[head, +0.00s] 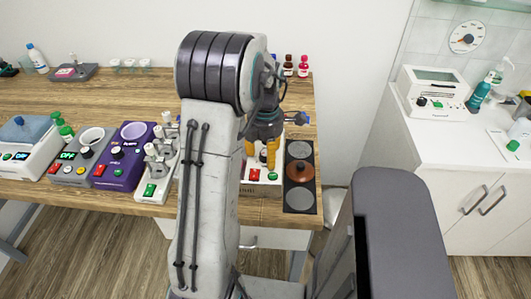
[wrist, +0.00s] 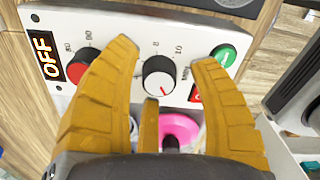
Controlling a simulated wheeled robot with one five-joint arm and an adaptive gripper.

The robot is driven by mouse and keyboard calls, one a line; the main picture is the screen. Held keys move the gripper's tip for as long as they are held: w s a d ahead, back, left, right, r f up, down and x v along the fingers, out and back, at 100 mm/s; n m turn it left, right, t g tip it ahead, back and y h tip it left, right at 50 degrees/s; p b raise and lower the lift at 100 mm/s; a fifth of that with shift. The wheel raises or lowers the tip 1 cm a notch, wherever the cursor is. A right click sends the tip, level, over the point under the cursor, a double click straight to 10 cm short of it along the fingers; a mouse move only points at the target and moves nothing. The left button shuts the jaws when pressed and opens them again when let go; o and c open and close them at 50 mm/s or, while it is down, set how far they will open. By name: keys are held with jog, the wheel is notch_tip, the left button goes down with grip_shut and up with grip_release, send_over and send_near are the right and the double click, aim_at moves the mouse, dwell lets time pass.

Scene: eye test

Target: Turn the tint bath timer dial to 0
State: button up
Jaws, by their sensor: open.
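A white control panel (wrist: 215,38) fills the upper part of the wrist view. In its middle is a dial (wrist: 158,78) with a black body and a pale face, with 8 and 10 printed above it and MIN at its right. I cannot clearly read its setting. No tint bath name is legible. My gripper (wrist: 166,58) is open, with yellow fingers either side of the dial and a third below. I cannot tell whether they touch it. In the head view my gripper (head: 263,155) is over the front of this device (head: 258,190), partly hidden by my arm.
The panel also has a lit OFF display (wrist: 45,55), a red knob (wrist: 82,70) and a green button (wrist: 223,55). A purple device (head: 122,160) and others stand left.

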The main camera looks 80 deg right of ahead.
aim_at(266, 153)
jog(key=shift+r, duration=0.15)
notch_tip(266, 153, up, 12)
dwell(0.6)
dwell(0.8)
